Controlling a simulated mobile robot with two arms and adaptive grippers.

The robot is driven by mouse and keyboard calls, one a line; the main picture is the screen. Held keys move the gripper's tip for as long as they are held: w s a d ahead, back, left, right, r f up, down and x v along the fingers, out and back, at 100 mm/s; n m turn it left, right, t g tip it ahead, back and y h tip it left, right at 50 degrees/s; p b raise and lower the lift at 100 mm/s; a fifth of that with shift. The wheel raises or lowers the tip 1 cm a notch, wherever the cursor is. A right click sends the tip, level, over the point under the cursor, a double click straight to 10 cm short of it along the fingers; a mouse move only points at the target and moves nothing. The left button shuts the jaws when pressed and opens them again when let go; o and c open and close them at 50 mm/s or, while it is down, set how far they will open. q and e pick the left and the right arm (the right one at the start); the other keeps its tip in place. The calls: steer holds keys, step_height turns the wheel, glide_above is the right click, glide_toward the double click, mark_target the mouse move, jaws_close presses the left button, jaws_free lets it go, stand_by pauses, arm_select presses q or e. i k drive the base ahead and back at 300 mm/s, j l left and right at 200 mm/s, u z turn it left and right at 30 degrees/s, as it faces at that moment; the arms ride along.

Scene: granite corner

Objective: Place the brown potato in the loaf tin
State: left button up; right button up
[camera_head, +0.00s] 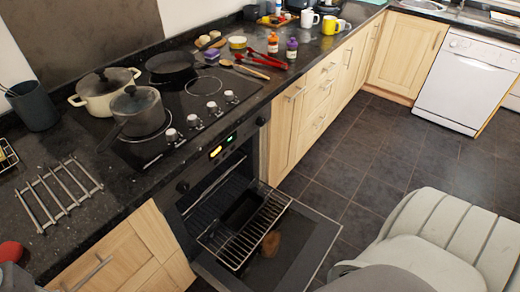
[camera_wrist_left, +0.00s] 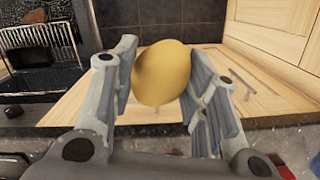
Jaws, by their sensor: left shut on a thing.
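My left gripper (camera_wrist_left: 161,95) is shut on a smooth, rounded, yellow-tan potato (camera_wrist_left: 159,72), which shows between its fingers in the left wrist view. The potato is held in front of the wooden cabinet fronts, with the oven to the left. In the head view I cannot make out this gripper or the potato. A dark loaf tin (camera_head: 240,210) appears to stand on the wire rack inside the open oven; its inside is too dark to read. My right gripper is not in view.
The oven door (camera_head: 300,244) is folded down, with the wire rack (camera_head: 262,232) partly out over it. A brown patch on the door may be an object or a reflection. Pots (camera_head: 138,110) stand on the hob. A metal trivet (camera_head: 58,190) lies on the left counter.

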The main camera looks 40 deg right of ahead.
mark_target(236, 222)
steer(key=k+l, duration=0.15)
steer(key=l, duration=0.25)
steer(key=k+l+z, duration=0.1)
steer(key=l, duration=0.25)
steer(key=k+l, duration=0.15)
steer(key=l, duration=0.25)
steer(key=k+l+z, duration=0.1)
steer(key=l, duration=0.3)
steer(key=k+l, duration=0.15)
steer(key=l, duration=0.25)
steer(key=i+l+z, duration=0.1)
steer(key=i+l, duration=0.15)
steer(key=i, duration=0.15)
steer(key=i+l+z, duration=0.1)
steer(key=i, duration=0.3)
steer(key=l, duration=0.1)
